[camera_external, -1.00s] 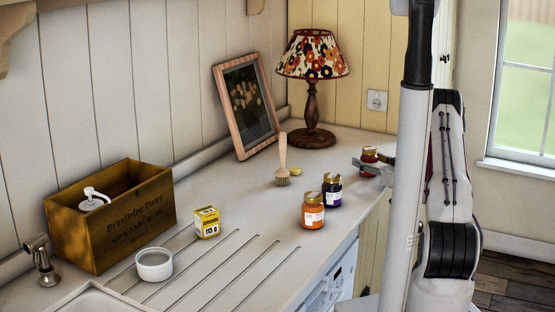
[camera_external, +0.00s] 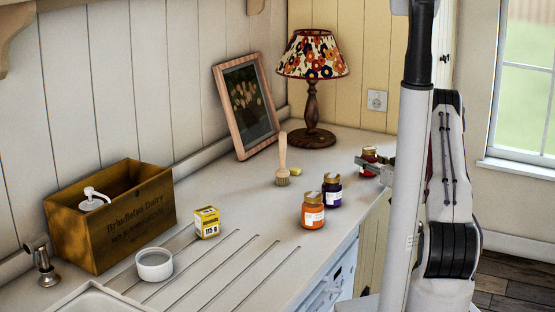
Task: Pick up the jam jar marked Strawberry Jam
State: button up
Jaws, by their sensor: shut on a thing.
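A red jam jar (camera_external: 368,156) with a gold lid stands at the right end of the counter, partly hidden by my gripper (camera_external: 366,163). My gripper reaches in from the right, behind my arm, and is shut on this jar. The jar's label is too small and covered to read. A dark purple jar (camera_external: 332,191) and an orange jar (camera_external: 313,212), both with gold lids and white labels, stand apart from it, nearer the camera.
A brush (camera_external: 283,163) and a small yellow piece (camera_external: 299,169) are left of the jars. A lamp (camera_external: 313,75) and picture frame (camera_external: 246,106) stand behind. A wooden crate (camera_external: 120,230), yellow box (camera_external: 206,223) and white bowl (camera_external: 154,265) are at the left.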

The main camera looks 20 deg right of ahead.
jog(key=shift+r, duration=0.15)
jog(key=shift+r, duration=4.9)
